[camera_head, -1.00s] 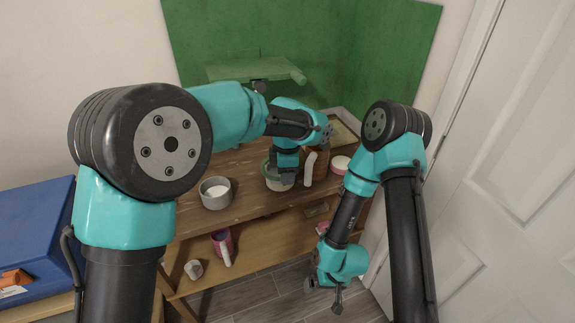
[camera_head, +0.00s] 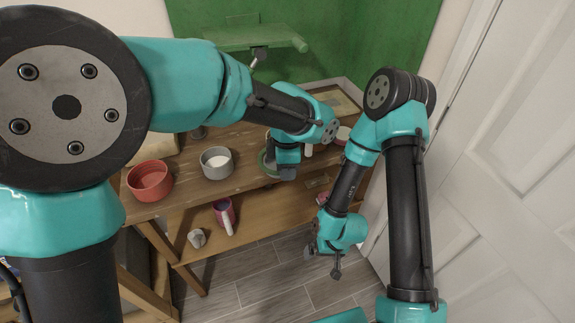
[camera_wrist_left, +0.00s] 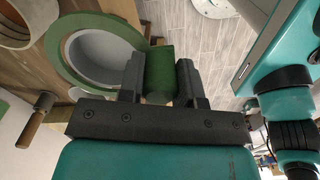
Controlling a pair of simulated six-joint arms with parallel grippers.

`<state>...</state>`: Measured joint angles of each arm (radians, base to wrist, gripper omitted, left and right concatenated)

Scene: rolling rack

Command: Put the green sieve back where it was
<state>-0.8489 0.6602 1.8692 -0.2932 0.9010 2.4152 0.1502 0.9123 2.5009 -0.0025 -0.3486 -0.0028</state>
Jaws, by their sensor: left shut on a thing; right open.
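The green sieve (camera_wrist_left: 66,75) is in the left wrist view, a green rim around a pale bowl. Its green handle (camera_wrist_left: 160,72) is between the fingers of my left gripper (camera_wrist_left: 160,82), which is shut on it. In the head view the sieve (camera_head: 265,163) shows only in part at the wooden rack's top, partly hidden by my left gripper (camera_head: 284,172). I cannot tell whether the sieve touches the surface. My right gripper (camera_head: 324,266) is open and empty, low in front of the rack's right side.
On the rack top (camera_head: 235,187) stand a red bowl (camera_head: 150,180) and a grey bowl (camera_head: 216,163), left of the sieve. A green shelf (camera_head: 250,38) is on the wall behind.

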